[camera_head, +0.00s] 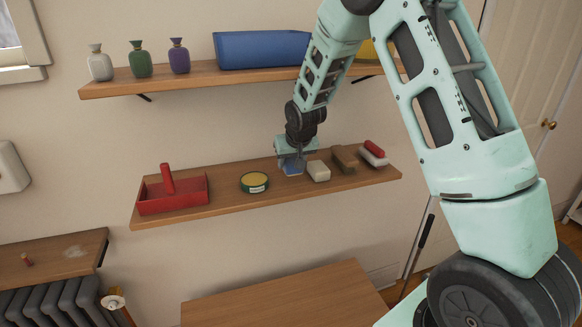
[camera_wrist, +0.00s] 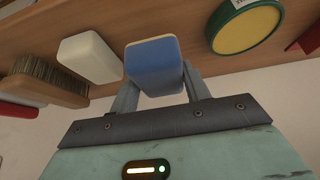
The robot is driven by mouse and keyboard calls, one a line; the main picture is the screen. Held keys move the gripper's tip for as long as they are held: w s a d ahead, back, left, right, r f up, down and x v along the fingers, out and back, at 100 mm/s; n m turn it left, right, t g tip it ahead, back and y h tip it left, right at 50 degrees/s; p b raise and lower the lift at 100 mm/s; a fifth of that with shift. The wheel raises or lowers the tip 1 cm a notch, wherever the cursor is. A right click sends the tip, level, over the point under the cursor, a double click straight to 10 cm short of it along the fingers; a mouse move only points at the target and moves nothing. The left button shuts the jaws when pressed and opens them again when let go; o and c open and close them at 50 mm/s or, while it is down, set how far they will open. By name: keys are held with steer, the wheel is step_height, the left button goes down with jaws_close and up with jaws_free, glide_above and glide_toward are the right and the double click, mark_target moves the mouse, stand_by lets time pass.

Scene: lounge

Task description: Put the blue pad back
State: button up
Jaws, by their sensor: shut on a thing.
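The blue pad (camera_head: 292,169) is at the lower shelf (camera_head: 225,207), between a round tin and a white block. In the wrist view the pad (camera_wrist: 153,66) is blue with a thin pale edge and sits between my two fingers. My gripper (camera_head: 291,156) reaches down from above and is shut on the pad; it also shows in the wrist view (camera_wrist: 158,88). Whether the pad's underside touches the shelf, I cannot tell.
The round yellow-green tin (camera_head: 254,182) and red caddy (camera_head: 173,196) are left of the pad. The white block (camera_head: 318,171), brown brush (camera_head: 344,158) and red-and-white piece (camera_head: 373,153) are right. The upper shelf (camera_head: 190,77) holds vases and a blue box (camera_head: 262,50).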

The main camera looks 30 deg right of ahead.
step_height(320, 180, down, 2)
steer(key=shift+f+p, duration=0.2)
steer(key=shift+p, duration=0.45)
steer(key=shift+w+f+p, duration=0.1)
steer(key=shift+f+p, duration=0.4)
steer(key=shift+p, duration=0.05)
steer(key=shift+f, duration=0.15)
steer(key=shift+f+b, duration=0.25)
steer(key=shift+b, duration=0.1)
steer(key=o, duration=0.9)
steer(key=shift+r, duration=0.1)
steer(key=shift+r, duration=0.1)
